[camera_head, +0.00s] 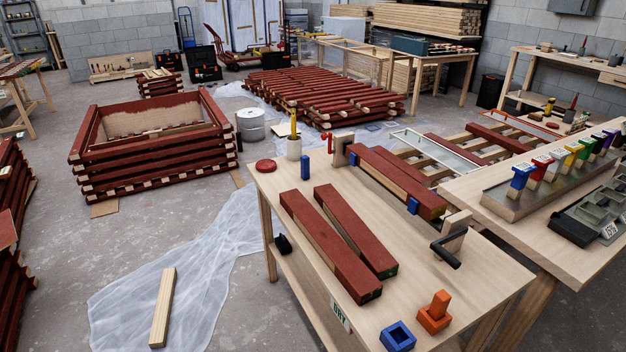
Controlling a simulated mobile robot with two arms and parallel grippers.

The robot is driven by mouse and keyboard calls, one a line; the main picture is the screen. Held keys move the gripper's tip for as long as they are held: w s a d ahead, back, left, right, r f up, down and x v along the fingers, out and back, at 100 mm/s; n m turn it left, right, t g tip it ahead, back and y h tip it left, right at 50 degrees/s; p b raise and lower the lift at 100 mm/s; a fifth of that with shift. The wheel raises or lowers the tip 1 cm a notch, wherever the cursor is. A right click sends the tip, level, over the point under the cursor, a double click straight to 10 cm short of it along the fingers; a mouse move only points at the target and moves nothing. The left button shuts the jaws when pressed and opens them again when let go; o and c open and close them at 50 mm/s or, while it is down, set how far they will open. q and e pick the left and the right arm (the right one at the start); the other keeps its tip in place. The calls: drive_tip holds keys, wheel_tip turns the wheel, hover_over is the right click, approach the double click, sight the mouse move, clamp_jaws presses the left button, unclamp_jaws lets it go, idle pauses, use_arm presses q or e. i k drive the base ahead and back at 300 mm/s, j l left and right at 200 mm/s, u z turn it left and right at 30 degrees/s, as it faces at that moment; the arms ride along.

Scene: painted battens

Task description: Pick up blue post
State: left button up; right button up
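A small upright blue post (305,166) stands on the near wooden workbench (290,185), towards its far left end, just right of a pale cup (294,148) with a yellow item in it. A blue square block with an open hole (397,336) sits at the bench's front edge. Next to it is an orange base with an orange post standing in it (435,312). Another blue piece (413,205) is against the red batten clamped on the bench. Neither of my grippers is in view.
Two red-painted battens (331,243) lie along the bench, with a red disc (265,165) at its far left corner. Plastic sheeting (205,265) and a bare batten (163,306) lie on the floor left.

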sight(304, 159)
drive_tip(key=i+j, duration=0.45)
drive_tip(key=j, duration=0.3)
drive_tip(key=i+j, duration=0.25)
drive_tip(key=j+u, duration=0.05)
drive_tip(key=j, duration=0.05)
